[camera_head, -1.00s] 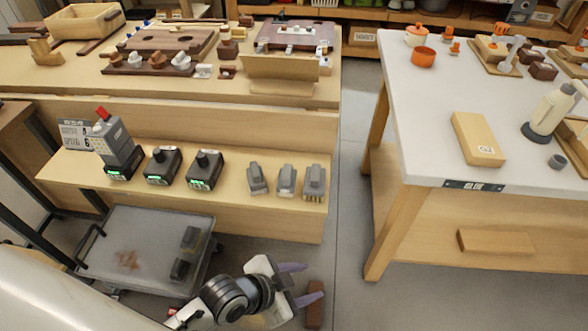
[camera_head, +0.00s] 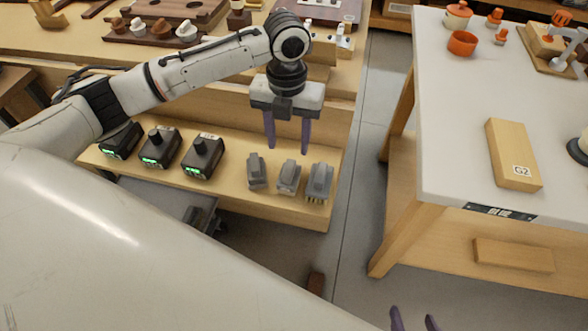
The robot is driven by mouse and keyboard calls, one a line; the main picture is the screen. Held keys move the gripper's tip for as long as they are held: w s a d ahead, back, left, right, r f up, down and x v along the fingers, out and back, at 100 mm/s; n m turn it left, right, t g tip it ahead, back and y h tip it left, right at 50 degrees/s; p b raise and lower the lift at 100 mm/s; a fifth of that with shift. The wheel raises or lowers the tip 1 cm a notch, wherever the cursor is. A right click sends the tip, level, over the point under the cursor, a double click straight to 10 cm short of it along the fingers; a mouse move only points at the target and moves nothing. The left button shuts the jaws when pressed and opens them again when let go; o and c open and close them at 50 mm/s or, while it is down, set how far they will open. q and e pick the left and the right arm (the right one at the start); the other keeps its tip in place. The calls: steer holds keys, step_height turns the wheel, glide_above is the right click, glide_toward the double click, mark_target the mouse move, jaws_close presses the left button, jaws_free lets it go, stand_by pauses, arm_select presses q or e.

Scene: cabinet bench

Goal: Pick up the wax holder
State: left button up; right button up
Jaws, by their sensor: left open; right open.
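I cannot tell for certain which thing is the wax holder. Candidates may be the small white and brown pieces (camera_head: 186,30) on the dark rack at the back bench, or the orange pot (camera_head: 462,43) on the white table. My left gripper (camera_head: 288,146) is open and empty, fingers pointing down, in front of the back bench and above the lower shelf. Grey battery-like blocks (camera_head: 288,177) stand on the shelf below its fingertips. My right gripper (camera_head: 414,318) is open at the bottom edge; only its purple fingers show, apart and empty.
Black chargers (camera_head: 203,157) with green lights stand on the lower shelf (camera_head: 237,204). The white table (camera_head: 455,120) at the right holds a wooden block marked G2 (camera_head: 513,155). Floor (camera_head: 350,240) shows between bench and table. My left arm covers part of the bench.

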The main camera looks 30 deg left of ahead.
mark_target(289, 169)
arm_select(q)
steer(key=f, duration=0.4)
steer(key=shift+s+f, duration=0.25)
steer(key=shift+s, duration=0.05)
steer(key=f, duration=0.3)
steer(key=f+b, duration=0.1)
steer(key=f, duration=0.1)
steer(key=shift+s+d, duration=0.35)
steer(key=shift+s, duration=0.05)
steer(key=shift+c, duration=0.4)
steer(key=c, duration=0.8)
step_height(289, 169, up, 10)
steer(key=shift+r+p, duration=0.1)
steer(key=shift+p, duration=0.6)
steer(key=shift+c, duration=0.2)
steer(key=o, duration=0.5)
steer(key=c, duration=0.3)
